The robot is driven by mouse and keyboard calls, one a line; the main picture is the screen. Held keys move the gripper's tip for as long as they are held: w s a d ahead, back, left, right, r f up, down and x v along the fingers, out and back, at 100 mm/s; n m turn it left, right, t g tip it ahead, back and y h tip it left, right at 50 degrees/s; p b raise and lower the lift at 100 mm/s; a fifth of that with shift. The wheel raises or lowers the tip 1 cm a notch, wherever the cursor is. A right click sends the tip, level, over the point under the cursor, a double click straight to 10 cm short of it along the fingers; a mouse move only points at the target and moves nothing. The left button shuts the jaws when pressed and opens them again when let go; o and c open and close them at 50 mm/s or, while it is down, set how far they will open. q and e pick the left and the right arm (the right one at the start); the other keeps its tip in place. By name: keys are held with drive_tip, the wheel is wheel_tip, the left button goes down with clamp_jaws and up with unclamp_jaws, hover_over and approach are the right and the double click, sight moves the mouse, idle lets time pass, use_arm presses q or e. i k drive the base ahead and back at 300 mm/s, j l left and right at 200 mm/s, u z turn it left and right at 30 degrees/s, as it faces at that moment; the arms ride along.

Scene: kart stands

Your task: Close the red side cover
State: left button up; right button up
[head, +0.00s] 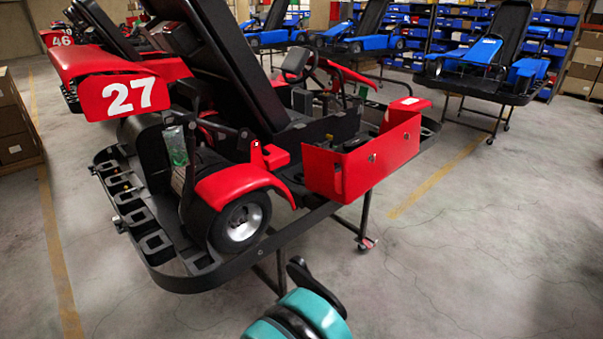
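The red side cover (382,157) is on the near side of the kart numbered 27, behind its wheel. It is a bent red panel with two small round fasteners on its outer face. It stands upright and sticks out from the black kart body (320,131), with dark parts showing behind its upper edge. I cannot tell from this view how it is hinged. A teal and black part of my arm comes in at the bottom middle, below and apart from the cover. I cannot tell which arm it is. No gripper fingertips show clearly.
The kart sits on a black stand (175,283) with thin legs and casters. A red fender and wheel (240,222) are left of the cover. Open concrete floor (480,260) lies to the right. Blue karts (490,60), shelves and cardboard boxes (15,125) stand farther off.

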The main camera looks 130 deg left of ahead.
sight(357, 176)
drive_tip(key=u, duration=2.3)
drive_tip(key=j+u, duration=0.1)
drive_tip(key=u, duration=0.3)
drive_tip(key=i+j+u, duration=0.1)
drive_tip(key=u, duration=0.3)
drive_tip(key=i+u, duration=0.1)
drive_tip(key=u, duration=0.35)
drive_tip(key=i+u, duration=0.1)
drive_tip(key=u, duration=0.3)
drive_tip(key=i+u, duration=0.1)
drive_tip(key=u, duration=0.3)
drive_tip(key=i+l+u, duration=0.15)
drive_tip(key=i+l, duration=0.3)
drive_tip(key=i+l+u, duration=0.1)
drive_tip(key=i+l, duration=0.3)
drive_tip(key=l, duration=0.15)
